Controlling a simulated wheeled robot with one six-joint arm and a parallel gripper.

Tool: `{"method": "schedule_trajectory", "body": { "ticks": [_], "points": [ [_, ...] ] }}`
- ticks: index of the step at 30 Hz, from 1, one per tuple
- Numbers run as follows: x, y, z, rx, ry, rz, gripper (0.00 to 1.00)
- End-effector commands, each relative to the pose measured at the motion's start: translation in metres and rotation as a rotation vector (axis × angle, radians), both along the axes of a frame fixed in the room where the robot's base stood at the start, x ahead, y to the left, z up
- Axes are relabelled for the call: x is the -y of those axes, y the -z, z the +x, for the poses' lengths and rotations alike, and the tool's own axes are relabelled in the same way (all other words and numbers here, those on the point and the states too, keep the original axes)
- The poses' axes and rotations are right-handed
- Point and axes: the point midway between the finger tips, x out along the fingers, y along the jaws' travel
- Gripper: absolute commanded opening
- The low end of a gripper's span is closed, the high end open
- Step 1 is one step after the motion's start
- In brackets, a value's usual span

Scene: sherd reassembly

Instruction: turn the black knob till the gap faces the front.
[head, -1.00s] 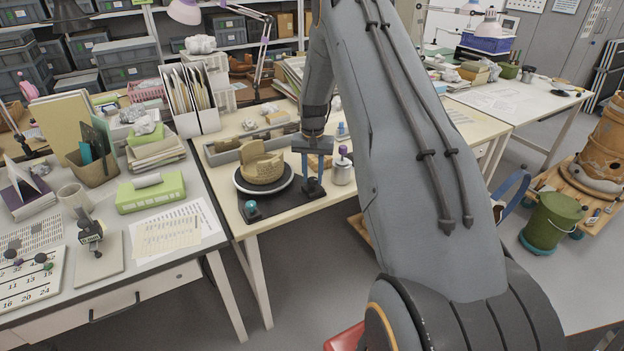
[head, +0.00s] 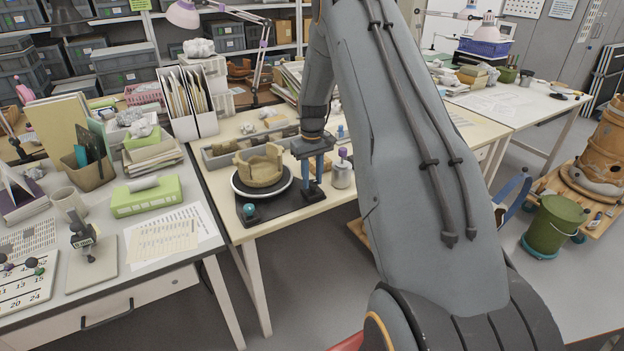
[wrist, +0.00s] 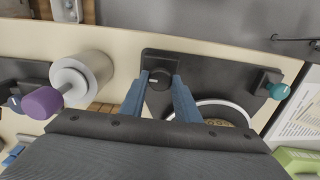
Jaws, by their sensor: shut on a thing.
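A tan, broken-rimmed clay vessel (head: 258,175) stands on a round turntable with a white rim (head: 240,191), on a black base (head: 278,210). Its rim is stepped, with higher pieces at the back and right and the hollow inside showing. I cannot tell exactly where the gap faces. The black knob (wrist: 159,80) is at the base's right end in the head view. My gripper (wrist: 160,77) points down at it, one blue finger on each side, shut on it. In the head view my gripper (head: 313,184) is right of the vessel. The wrist view shows only part of the turntable.
A metal jar with a purple-topped handle (head: 342,172) stands close right of my gripper. A grey tray (head: 222,159) lies behind the turntable. Papers and a green box (head: 146,196) are on the left table.

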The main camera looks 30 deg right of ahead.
Motion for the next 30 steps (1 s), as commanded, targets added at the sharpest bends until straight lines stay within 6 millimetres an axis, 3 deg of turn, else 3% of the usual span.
{"method": "schedule_trajectory", "body": {
  "ticks": [14,15,18,30],
  "points": [
    [0.0003,-0.0008,0.0005,0.001,-0.013,-0.001,0.07],
    [0.0003,-0.0008,0.0006,0.001,-0.012,-0.001,0.34],
    [0.0003,-0.0007,0.0005,0.001,-0.012,-0.001,0.48],
    [0.0002,-0.0097,0.0010,0.002,-0.012,-0.001,0.48]
  ]
}}
